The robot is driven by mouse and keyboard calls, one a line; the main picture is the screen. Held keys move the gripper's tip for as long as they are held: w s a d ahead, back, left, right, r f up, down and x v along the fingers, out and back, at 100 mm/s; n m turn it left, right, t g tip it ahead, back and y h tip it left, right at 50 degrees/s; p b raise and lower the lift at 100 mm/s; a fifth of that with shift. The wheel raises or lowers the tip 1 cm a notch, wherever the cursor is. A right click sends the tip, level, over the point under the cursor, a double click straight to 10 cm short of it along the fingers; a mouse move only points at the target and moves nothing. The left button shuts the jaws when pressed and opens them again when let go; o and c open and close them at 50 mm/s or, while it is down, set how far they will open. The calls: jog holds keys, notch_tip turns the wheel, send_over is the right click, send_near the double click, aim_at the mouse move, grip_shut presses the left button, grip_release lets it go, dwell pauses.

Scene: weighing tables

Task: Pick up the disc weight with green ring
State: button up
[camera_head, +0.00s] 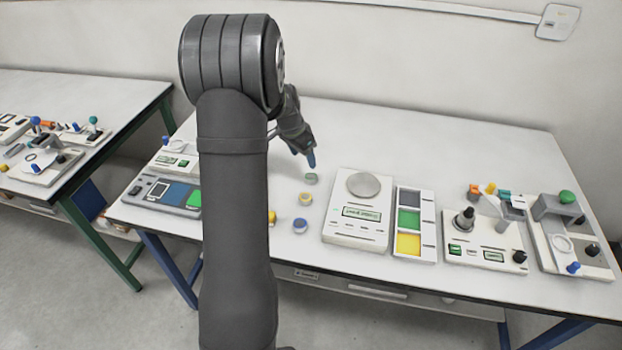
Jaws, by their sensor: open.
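A small disc weight with a green ring (311,179) lies on the white table, left of the weighing scale. My gripper (311,160) is just above it, pointing down, with its blue-tipped end close over the disc. The gripper is open, and nothing shows held in it. Whether the fingertips touch the disc or stay apart from it cannot be told from this view. My arm hides part of the table to the left.
A weighing scale (345,232) with a round pan stands right of the disc. Other small discs, one yellow-topped (305,198) and one blue-ringed (299,226), lie nearer the front. A three-colour tray (430,225) and several devices stand further right. The table behind the scale is clear.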

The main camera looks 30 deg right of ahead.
send_over(311, 176)
jog(key=a, duration=0.2)
notch_tip(311, 176, down, 4)
jog(key=shift+f, duration=0.1)
jog(key=shift+x, duration=2.6)
jog(key=shift+s+d, duration=0.15)
jog(key=shift+s, duration=0.05)
jog(key=c, duration=1.2)
